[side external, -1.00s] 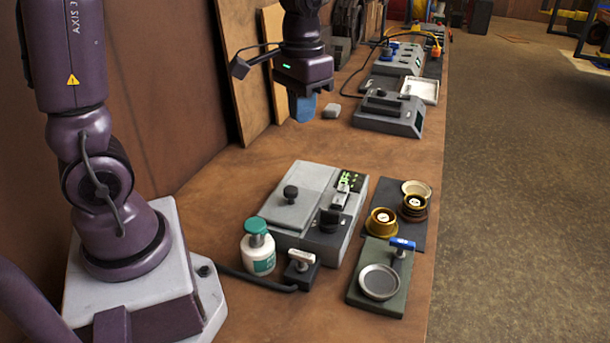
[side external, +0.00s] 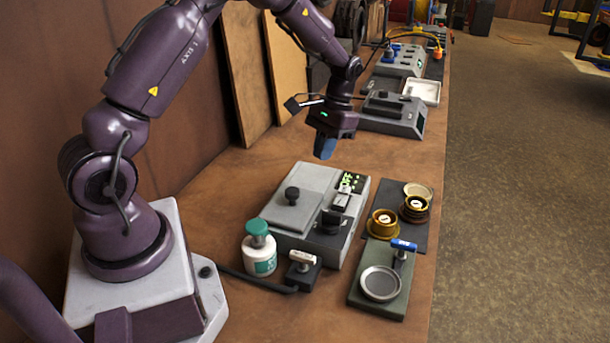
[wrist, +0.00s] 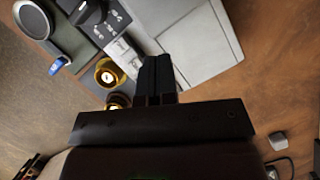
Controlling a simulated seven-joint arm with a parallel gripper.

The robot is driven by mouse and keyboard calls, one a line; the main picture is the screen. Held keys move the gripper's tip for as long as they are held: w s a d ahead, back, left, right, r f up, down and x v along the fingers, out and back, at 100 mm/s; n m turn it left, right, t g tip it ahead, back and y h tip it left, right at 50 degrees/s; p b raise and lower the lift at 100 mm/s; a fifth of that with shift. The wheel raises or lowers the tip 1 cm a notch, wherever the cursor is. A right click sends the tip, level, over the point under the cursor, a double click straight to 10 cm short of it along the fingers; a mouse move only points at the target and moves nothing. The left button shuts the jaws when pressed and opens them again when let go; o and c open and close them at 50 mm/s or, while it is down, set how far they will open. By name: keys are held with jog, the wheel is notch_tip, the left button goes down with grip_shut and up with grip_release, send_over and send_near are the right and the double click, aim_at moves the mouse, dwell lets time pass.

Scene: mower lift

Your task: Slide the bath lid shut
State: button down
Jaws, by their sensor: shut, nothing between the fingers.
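The bath is a grey box (side external: 298,244) on the bench in the side view. I cannot tell what lies under the lid. The lid plate also shows in the wrist view (wrist: 205,35). My gripper (side external: 325,150) is shut and empty, above and behind the bath, apart from the lid. Its dark fingers (wrist: 156,70) show together in the wrist view.
A white bottle with a green cap (side external: 259,254) and a small block with a T-handle (side external: 302,268) stand in front of the bath. To the right are brass cups (side external: 382,222) and a green plate with a round dish (side external: 380,283). Grey devices (side external: 392,112) stand behind.

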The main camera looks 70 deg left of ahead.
aim_at(297, 191)
jog(key=x, duration=0.4)
jog(key=shift+s+d+f, duration=0.1)
jog(key=shift+s+d, duration=0.05)
jog(key=shift+s, duration=0.4)
jog(key=shift+s+d+f, duration=0.1)
jog(key=shift+s+d, duration=0.1)
jog(key=shift+s, duration=0.35)
jog(key=shift+s+d+f, duration=0.1)
jog(key=shift+s+d, duration=0.2)
jog(key=shift+s, duration=0.5)
jog(key=shift+s+d+f, duration=0.1)
jog(key=shift+s+d, duration=0.55)
jog(key=shift+s, duration=0.3)
